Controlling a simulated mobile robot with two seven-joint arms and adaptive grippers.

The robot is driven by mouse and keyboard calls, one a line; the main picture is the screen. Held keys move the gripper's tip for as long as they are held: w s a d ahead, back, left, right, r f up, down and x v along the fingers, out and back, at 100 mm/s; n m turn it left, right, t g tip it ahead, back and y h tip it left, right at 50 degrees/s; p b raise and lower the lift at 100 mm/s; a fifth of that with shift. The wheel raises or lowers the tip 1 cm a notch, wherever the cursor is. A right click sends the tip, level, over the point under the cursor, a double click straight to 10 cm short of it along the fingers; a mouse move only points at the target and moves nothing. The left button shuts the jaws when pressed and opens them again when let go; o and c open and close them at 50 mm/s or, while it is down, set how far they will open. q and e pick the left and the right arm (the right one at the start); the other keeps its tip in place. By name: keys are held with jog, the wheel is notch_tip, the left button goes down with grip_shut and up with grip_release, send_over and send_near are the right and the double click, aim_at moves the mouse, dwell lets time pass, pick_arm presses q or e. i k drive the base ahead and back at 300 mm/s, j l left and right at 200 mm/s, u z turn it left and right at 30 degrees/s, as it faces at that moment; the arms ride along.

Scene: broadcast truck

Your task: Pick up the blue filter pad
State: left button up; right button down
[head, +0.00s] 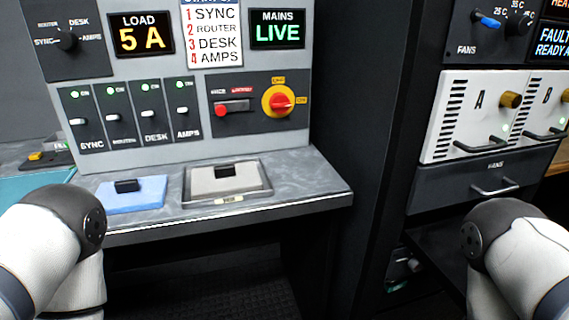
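The blue filter pad (137,198) lies flat on the left part of the grey shelf, with a small black grip tab on top. To its right a light grey pad (220,181) with a similar black tab lies in a shallow framed tray (258,193). Both of my arms show at the lower left and lower right corners. My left arm is in front of the shelf, close to the blue pad's left. Neither gripper is in view.
The grey shelf (315,190) has free room right of the tray. A control panel (205,145) with switches and a red-yellow rotary knob (281,101) rises behind it. On the right stand white modules (470,125) above a drawer with a handle (494,189). A teal surface (30,187) is at far left.

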aim_at(148, 193)
jog(key=j, duration=0.85)
jog(key=k+j, duration=0.1)
jog(key=j, duration=0.7)
jog(key=i+z, duration=0.05)
